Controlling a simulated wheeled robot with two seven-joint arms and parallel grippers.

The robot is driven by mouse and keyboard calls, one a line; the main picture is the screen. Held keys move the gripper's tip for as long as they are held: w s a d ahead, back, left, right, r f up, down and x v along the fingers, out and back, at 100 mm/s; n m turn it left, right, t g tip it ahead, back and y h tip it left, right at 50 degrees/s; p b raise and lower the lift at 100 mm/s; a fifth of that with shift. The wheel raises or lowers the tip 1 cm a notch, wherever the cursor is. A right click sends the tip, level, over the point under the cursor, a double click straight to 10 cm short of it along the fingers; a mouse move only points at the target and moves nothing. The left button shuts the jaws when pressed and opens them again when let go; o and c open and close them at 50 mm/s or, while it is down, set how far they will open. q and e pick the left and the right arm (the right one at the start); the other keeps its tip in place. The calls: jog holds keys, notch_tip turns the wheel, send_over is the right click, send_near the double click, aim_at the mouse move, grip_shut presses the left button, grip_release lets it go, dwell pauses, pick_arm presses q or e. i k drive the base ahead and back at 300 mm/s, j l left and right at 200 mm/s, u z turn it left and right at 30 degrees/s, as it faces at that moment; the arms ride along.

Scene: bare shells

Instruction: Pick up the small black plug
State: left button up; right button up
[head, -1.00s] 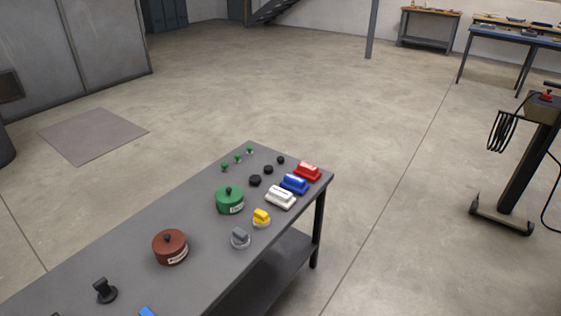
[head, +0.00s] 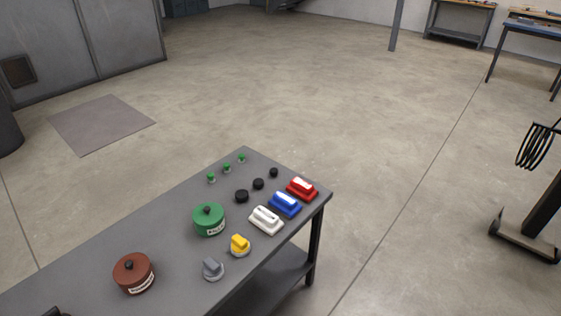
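Three round black plugs stand in a row near the far end of the grey table. The one farthest back looks smallest, the small black plug (head: 273,172). The middle black plug (head: 258,184) and the nearest, largest-looking black plug (head: 241,196) stand to its front left. All three stand apart on the tabletop with nothing touching them.
The grey table (head: 168,221) also holds small green plugs (head: 227,167), a green lidded pot (head: 209,219), a brown pot (head: 133,273), yellow (head: 240,245) and grey (head: 213,268) knobs, and white (head: 266,219), blue (head: 285,203) and red (head: 302,188) handled blocks. Floor beyond is clear.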

aim_at(273, 172)
jog(key=i+l+u, duration=0.1)
jog(key=i+l, duration=0.35)
jog(key=i+l+u, duration=0.1)
jog(key=i+l, duration=0.35)
jog(key=l, duration=0.2)
